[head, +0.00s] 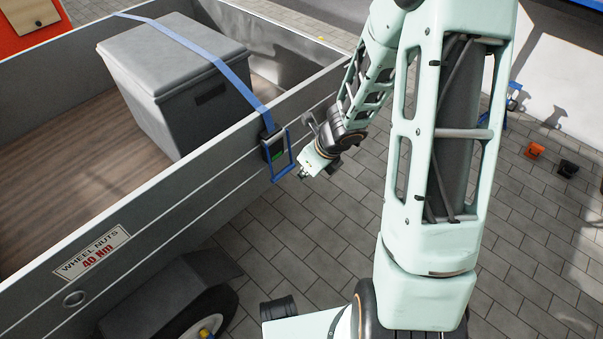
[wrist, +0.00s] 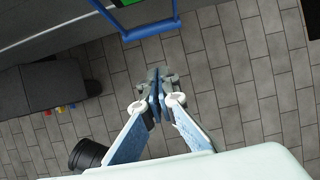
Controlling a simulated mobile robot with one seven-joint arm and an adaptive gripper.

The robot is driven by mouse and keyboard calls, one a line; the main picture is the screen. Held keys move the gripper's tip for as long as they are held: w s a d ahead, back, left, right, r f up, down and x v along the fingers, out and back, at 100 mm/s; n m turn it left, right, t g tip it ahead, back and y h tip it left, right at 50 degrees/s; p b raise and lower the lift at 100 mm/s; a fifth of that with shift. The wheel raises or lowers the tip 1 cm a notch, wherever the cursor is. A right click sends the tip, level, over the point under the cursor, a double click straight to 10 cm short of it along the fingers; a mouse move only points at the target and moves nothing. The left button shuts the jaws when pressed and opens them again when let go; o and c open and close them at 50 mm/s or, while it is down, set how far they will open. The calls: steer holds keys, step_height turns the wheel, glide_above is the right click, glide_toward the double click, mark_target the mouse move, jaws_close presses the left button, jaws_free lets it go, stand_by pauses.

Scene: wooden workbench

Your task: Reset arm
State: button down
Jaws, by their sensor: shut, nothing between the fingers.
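My arm reaches over the paving beside the trailer in the head view. My gripper (wrist: 157,78) shows in the wrist view with its two fingers together and nothing between them. In the head view the arm's end is close to a ratchet buckle with a blue handle (head: 283,175); the fingers are too small to make out there. The blue handle also shows at the top of the wrist view (wrist: 150,32), apart from the fingertips. A blue strap (head: 205,48) runs from the buckle over a grey lidded box (head: 160,50).
The trailer's side wall (head: 190,165) carries a "WHEEL NUTS 40 Nm" label (head: 92,253). A wheel (head: 205,315) sits under a dark mudguard. Small orange (head: 535,151) and black (head: 568,168) things lie on the paving at right. Open paving (wrist: 230,85) lies below my gripper.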

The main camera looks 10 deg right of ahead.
steer(key=p+v, duration=0.2)
steer(key=v, duration=0.4)
steer(key=shift+s+r+p, duration=0.2)
steer(key=shift+s+p, duration=0.15)
steer(key=shift+p, duration=0.05)
steer(key=shift+d, duration=0.15)
